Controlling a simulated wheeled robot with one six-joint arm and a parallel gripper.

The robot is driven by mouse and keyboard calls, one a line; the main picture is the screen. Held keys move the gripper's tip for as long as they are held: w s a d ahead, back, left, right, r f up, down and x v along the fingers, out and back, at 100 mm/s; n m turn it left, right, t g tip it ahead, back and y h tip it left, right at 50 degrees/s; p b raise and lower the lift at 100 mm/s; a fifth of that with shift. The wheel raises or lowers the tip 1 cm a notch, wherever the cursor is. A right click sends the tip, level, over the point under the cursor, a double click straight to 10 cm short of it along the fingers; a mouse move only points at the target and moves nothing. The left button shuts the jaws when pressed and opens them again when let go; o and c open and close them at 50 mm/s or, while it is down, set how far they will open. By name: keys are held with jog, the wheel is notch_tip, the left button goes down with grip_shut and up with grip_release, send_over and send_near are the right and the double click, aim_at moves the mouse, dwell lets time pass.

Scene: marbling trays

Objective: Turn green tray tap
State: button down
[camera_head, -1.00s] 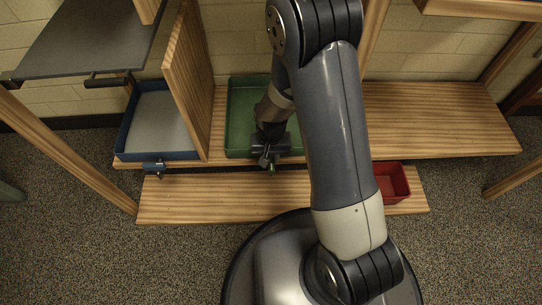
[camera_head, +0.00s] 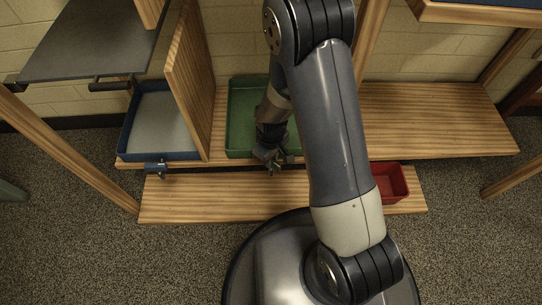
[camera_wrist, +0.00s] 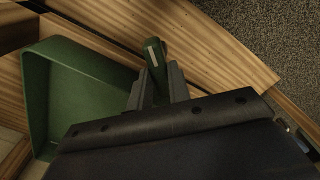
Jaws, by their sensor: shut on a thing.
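The green tray (camera_head: 239,131) sits on the wooden shelf, partly hidden behind my arm. In the wrist view its green rim and floor (camera_wrist: 85,88) show at the left. The green tap (camera_wrist: 154,58), a short handle with a pale stripe, stands at the tray's front side. My gripper (camera_wrist: 158,84) is shut on the tap handle, with a finger on either side of it. In the head view my gripper (camera_head: 274,163) is at the tray's front edge, and the tap is hidden there.
A blue tray (camera_head: 160,122) with its own blue tap (camera_head: 157,168) stands left, beyond an upright wooden divider (camera_head: 188,85). A red bin (camera_head: 390,183) sits on the lower front board (camera_head: 220,198). The shelf right of my arm (camera_head: 435,120) is bare.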

jog(key=n, duration=0.4)
jog(key=shift+n, duration=0.3)
jog(key=shift+n+p, duration=0.35)
jog(key=shift+n, duration=1.45)
jog(key=c, duration=1.3)
grip_release()
jog(key=shift+r, duration=0.1)
notch_tip(320, 180, up, 11)
jog(key=p, duration=0.4)
jog(key=shift+f, duration=0.2)
